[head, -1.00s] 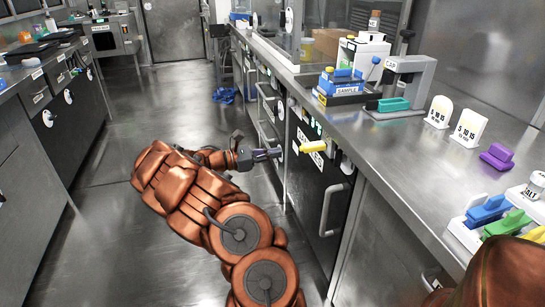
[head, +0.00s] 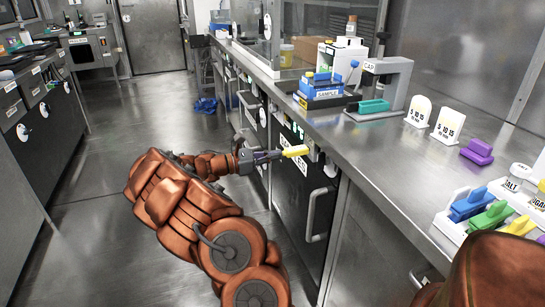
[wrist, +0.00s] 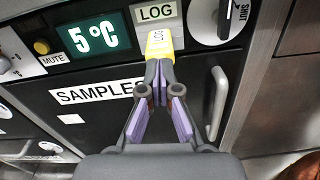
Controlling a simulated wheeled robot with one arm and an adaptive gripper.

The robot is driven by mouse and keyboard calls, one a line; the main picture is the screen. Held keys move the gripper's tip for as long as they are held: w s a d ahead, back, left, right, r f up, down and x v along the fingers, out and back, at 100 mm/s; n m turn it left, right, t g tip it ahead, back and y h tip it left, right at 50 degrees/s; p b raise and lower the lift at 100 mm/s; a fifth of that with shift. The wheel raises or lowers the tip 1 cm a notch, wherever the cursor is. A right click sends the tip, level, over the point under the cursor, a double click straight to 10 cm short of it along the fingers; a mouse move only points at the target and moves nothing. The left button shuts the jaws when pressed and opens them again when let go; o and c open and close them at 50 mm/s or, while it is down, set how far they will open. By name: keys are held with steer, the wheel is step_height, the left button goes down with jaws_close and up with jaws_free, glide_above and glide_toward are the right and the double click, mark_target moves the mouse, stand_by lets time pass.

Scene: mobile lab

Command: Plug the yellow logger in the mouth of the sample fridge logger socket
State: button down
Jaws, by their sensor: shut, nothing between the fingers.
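The yellow logger (head: 296,151) sticks out from the upper front of the sample fridge (head: 292,190). In the wrist view the logger (wrist: 160,42) lies just below the LOG label (wrist: 156,12), with its far end at the fridge panel. The logger hides the socket, so I cannot tell how deep it sits. My gripper (head: 281,154) is shut and empty, pointing at the logger's near end. In the wrist view its closed fingertips (wrist: 160,66) meet or nearly meet that end; a gap is hard to tell.
The fridge panel has a 5°C display (wrist: 95,36), a SHUT dial (wrist: 222,15) and a door handle (wrist: 217,103).

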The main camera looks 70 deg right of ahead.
steer(key=shift+s+d, duration=0.4)
steer(key=shift+s, duration=0.05)
stand_by(0.7)
steer(key=shift+p, duration=0.35)
steer(key=p+v, duration=0.1)
steer(key=v, duration=1.4)
